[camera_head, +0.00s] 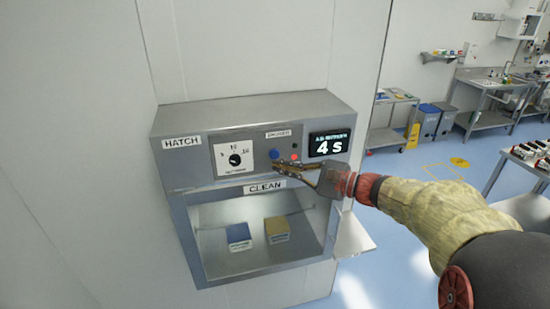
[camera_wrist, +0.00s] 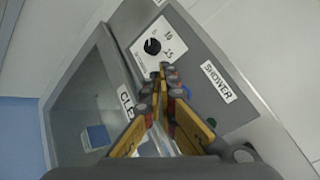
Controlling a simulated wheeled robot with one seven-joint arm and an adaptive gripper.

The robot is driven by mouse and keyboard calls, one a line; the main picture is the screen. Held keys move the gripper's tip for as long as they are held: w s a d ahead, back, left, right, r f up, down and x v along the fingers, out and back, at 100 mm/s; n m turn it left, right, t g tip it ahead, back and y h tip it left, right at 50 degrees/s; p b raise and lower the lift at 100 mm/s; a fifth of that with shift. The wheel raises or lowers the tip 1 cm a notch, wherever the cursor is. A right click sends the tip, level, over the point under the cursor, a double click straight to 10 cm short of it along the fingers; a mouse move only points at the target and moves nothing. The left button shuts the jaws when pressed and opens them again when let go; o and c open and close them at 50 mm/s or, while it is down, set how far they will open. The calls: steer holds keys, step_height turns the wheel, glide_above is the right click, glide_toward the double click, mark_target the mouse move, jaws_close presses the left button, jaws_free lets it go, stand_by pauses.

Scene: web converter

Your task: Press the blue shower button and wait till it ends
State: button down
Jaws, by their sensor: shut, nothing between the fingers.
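The blue shower button (camera_head: 274,154) is on the front panel of the metal hatch box (camera_head: 190,179), below the SHOWER label (camera_head: 277,133). My gripper (camera_head: 276,165) is shut and empty, its fingertips at the lower edge of the button in the head view. I cannot tell whether they touch it. In the wrist view my gripper (camera_wrist: 163,72) points at the panel beside the dial, and its fingers largely cover the button area. The display (camera_head: 331,144) to the right of the button reads "4 s". A red light (camera_head: 293,157) shows between them.
A dial (camera_head: 235,159) is left of the button. Below, the open CLEAN compartment (camera_head: 215,265) holds a blue-topped box (camera_head: 238,236) and a tan-topped box (camera_head: 277,229). The hatch door (camera_head: 352,236) stands open at the right. Benches and bins are farther back.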

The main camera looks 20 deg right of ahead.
steer(key=shift+s, duration=1.15)
steer(key=s+f+n+g+h+b, duration=0.6)
steer(key=s+f+n+h+b, duration=0.6)
steer(key=s+f, duration=1.5)
steer(key=f+n+b, duration=0.1)
steer(key=n+b, duration=0.4)
steer(key=b, duration=0.1)
steer(key=shift+s, duration=0.35)
